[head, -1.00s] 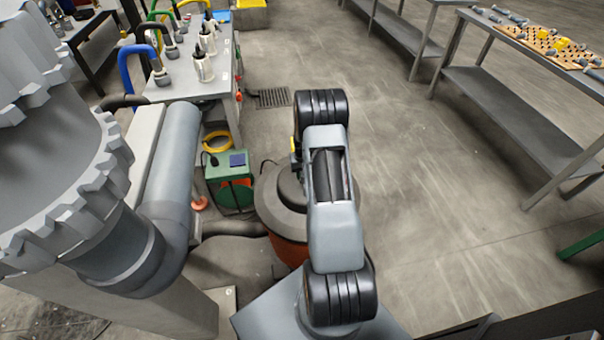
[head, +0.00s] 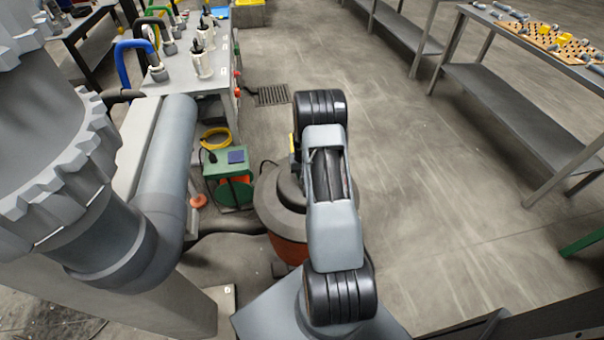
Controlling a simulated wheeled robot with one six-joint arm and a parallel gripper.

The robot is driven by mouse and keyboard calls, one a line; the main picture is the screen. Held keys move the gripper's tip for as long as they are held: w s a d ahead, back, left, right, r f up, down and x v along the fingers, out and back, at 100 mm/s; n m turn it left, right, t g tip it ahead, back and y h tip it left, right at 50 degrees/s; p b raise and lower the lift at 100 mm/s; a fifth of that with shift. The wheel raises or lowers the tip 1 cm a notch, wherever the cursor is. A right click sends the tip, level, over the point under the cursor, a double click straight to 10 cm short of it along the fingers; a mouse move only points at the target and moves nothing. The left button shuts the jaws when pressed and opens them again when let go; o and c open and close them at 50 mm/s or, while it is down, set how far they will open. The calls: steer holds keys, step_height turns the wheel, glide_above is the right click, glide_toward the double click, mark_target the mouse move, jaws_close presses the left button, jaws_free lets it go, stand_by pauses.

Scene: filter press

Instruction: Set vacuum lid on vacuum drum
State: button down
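The grey vacuum lid (head: 268,200) shows in the head view left of my arm, as a round, stepped shape over the orange vacuum drum (head: 289,250). The lid covers the drum's top from this angle. I cannot tell whether it rests on the rim or hangs just above it. My arm hides the right part of both. My gripper is hidden behind my arm links, so its fingers and any hold on the lid do not show.
A large grey pipe (head: 165,165) and toothed housing stand close at left. A green box (head: 228,175) and yellow coil (head: 215,138) lie beyond the drum. A dark hose (head: 225,226) runs left of it. Workbenches stand at back left and right. The floor at right is clear.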

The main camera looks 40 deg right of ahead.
steer(key=shift+w+r, duration=0.1)
steer(key=c, duration=0.8)
jaws_free()
steer(key=shift+c, duration=0.2)
steer(key=shift+s+f, duration=0.2)
step_height(320, 180, up, 14)
steer(key=p, duration=0.1)
steer(key=s+a+r+n+t+p, duration=0.1)
steer(key=s+a+r+p, duration=0.3)
steer(key=s+a+r, duration=0.2)
steer(key=s+a+r+n+t+p, duration=0.1)
steer(key=s+a+r+n+p, duration=0.1)
steer(key=s+a+r, duration=0.4)
steer(key=s+a+r+n+t+p, duration=0.1)
steer(key=s+a+r+p, duration=0.4)
steer(key=a+r, duration=0.7)
steer(key=shift+s+a+r+n+p, duration=0.15)
steer(key=shift+s+r+n+p, duration=0.4)
steer(key=shift+r, duration=1.65)
steer(key=shift+w, duration=0.15)
